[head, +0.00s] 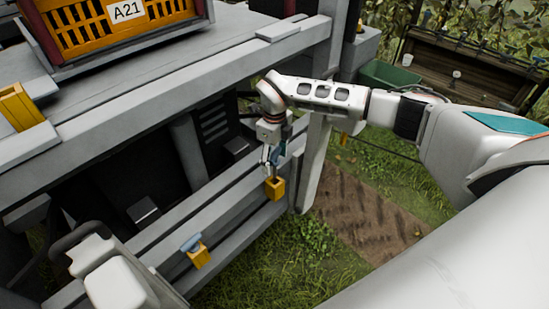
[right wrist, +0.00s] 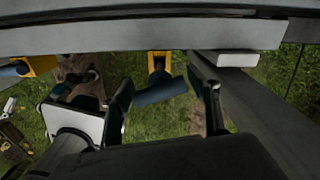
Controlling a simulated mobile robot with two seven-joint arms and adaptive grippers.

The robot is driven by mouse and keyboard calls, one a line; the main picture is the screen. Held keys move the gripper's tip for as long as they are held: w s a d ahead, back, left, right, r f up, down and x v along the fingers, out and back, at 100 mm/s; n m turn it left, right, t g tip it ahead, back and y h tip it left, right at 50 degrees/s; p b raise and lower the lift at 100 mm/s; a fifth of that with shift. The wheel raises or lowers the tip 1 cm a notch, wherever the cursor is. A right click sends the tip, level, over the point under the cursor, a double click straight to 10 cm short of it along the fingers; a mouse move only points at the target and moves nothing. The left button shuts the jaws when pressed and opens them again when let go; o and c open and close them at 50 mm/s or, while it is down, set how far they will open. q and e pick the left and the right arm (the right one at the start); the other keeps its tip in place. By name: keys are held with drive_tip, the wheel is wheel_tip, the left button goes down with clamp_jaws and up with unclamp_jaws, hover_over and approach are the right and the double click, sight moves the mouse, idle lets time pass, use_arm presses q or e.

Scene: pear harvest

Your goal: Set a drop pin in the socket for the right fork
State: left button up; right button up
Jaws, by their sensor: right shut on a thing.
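My right gripper (head: 272,160) is shut on a blue-grey drop pin. It is just above a yellow socket (head: 275,188) on the grey beam. In the right wrist view the drop pin (right wrist: 160,92) lies between the fingers of the right gripper (right wrist: 165,95), close to the yellow socket (right wrist: 157,62). I cannot tell how far its shank is in the socket. A second yellow socket (head: 200,257), lower on the beam to the left, has a blue pin (head: 190,242) at its top.
A grey platform (head: 190,85) with an orange crate (head: 115,25) marked A21 stands above the beam (head: 160,235). A grey post (head: 313,165) stands just right of my right gripper. Behind are a green bin (head: 385,75) and a wooden planter (head: 460,70). Grass and bare soil lie below.

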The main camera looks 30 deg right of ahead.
sight(275, 177)
wheel_tip(275, 177, down, 2)
drive_tip(key=shift+b, duration=0.65)
drive_tip(key=shift+f+b, duration=1.15)
drive_tip(key=shift+f, duration=0.4)
use_arm(q)
drive_tip(key=shift+s+a+f+b, duration=0.1)
drive_tip(key=shift+s+f+b, duration=0.1)
drive_tip(key=shift+f, duration=0.75)
drive_tip(key=shift+s+d+f+b, duration=0.1)
drive_tip(key=shift+s+f, duration=0.05)
drive_tip(key=shift+f, duration=0.8)
drive_tip(key=shift+s+a+f+b, duration=0.1)
drive_tip(key=shift+s+f+b, duration=0.1)
drive_tip(key=shift+f, duration=0.75)
use_arm(e)
drive_tip(key=shift+f, duration=1.5)
use_arm(q)
drive_tip(key=shift+w, duration=0.1)
use_arm(e)
drive_tip(key=o, duration=1.2)
drive_tip(key=shift+o, duration=0.2)
drive_tip(key=o, duration=0.5)
drive_tip(key=shift+c, duration=0.2)
